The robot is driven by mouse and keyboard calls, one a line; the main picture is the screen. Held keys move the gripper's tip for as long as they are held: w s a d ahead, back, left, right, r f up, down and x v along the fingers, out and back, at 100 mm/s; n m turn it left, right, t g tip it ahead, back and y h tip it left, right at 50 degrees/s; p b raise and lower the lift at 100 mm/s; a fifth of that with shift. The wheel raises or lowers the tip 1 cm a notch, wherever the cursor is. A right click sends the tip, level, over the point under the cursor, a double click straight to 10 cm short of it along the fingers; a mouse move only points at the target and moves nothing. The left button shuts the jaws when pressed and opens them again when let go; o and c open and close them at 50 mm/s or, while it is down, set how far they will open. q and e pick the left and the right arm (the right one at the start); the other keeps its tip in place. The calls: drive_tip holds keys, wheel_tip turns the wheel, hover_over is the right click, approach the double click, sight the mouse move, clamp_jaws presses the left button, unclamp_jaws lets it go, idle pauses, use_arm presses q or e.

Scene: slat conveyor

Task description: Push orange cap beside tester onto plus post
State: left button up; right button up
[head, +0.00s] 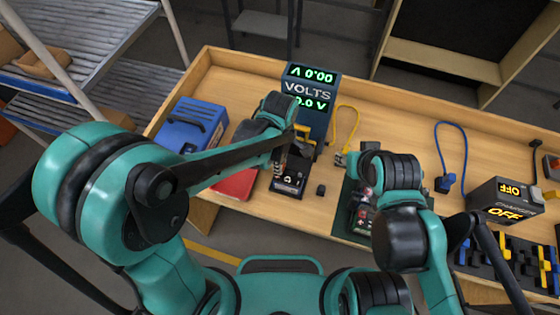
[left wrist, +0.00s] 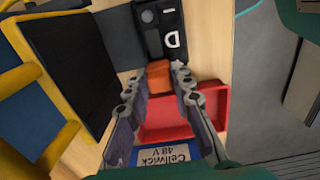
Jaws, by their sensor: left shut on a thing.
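My left gripper (head: 281,160) is in front of the dark blue tester (head: 317,118), whose display reads about 0 V. In the left wrist view my left gripper (left wrist: 160,84) is shut on the orange cap (left wrist: 159,71), at its fingertips. Beyond the cap lies a black terminal block (left wrist: 155,38) with a white minus-like mark and a D-like mark. This black block also shows in the head view (head: 288,184), just below the left fingers. I cannot make out the plus post; the gripper may hide it. My right gripper is mostly hidden by its own arm, over a dark green board (head: 349,222).
A red tray (head: 236,185) lies left of the block, and a blue case (head: 190,125) behind it. A yellow cable (head: 353,118), a blue cable (head: 447,125) and a charger box (head: 500,197) stand further right.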

use_arm(q)
drive_tip(key=shift+f+b, duration=0.45)
drive_tip(key=shift+f, duration=0.15)
drive_tip(key=o, duration=0.8)
drive_tip(key=shift+o, duration=0.2)
wheel_tip(320, 180, up, 12)
